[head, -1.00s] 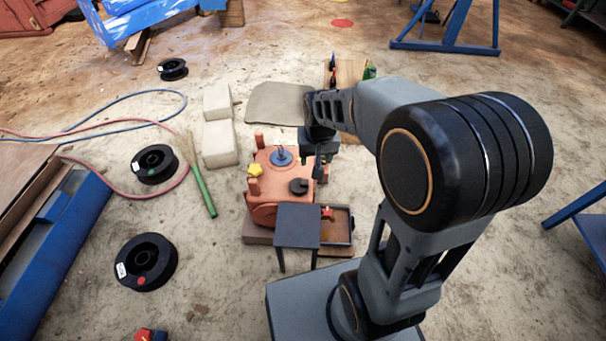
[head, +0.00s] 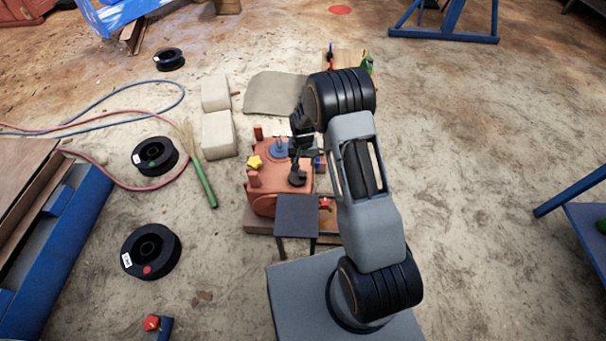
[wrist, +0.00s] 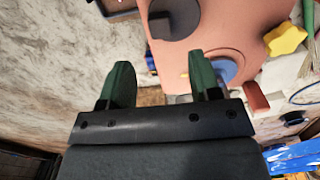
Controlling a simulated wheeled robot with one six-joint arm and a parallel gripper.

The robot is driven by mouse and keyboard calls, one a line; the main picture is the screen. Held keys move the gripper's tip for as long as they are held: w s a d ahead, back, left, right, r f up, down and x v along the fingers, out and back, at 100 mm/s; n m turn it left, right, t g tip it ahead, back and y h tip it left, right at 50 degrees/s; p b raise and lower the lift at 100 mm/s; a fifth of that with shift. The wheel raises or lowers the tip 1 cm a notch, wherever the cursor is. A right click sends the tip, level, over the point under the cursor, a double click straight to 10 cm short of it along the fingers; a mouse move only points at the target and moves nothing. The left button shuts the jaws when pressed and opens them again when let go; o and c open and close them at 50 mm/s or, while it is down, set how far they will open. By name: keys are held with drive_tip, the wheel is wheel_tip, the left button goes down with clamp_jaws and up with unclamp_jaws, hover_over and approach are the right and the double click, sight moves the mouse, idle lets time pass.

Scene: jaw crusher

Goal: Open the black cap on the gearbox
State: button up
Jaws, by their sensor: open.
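In the wrist view the black cap (wrist: 172,21) is at the top, beyond the fingertips. My gripper (wrist: 162,76) is open, with two green fingers and nothing between them. In the head view my gripper (head: 299,160) hangs over the gearbox, just behind the cap.
A yellow star knob (head: 255,162) and a blue round fitting (head: 278,149) sit on the gearbox top. A dark small table (head: 296,215) stands in front. Pale blocks (head: 218,134), a green-handled brush (head: 205,183) and black spools lie left.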

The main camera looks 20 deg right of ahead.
sight(303, 173)
wheel_tip(303, 173, down, 8)
drive_tip(key=shift+f+b, duration=0.15)
drive_tip(key=shift+b, duration=0.95)
drive_tip(key=shift+c, duration=0.3)
clamp_jaws()
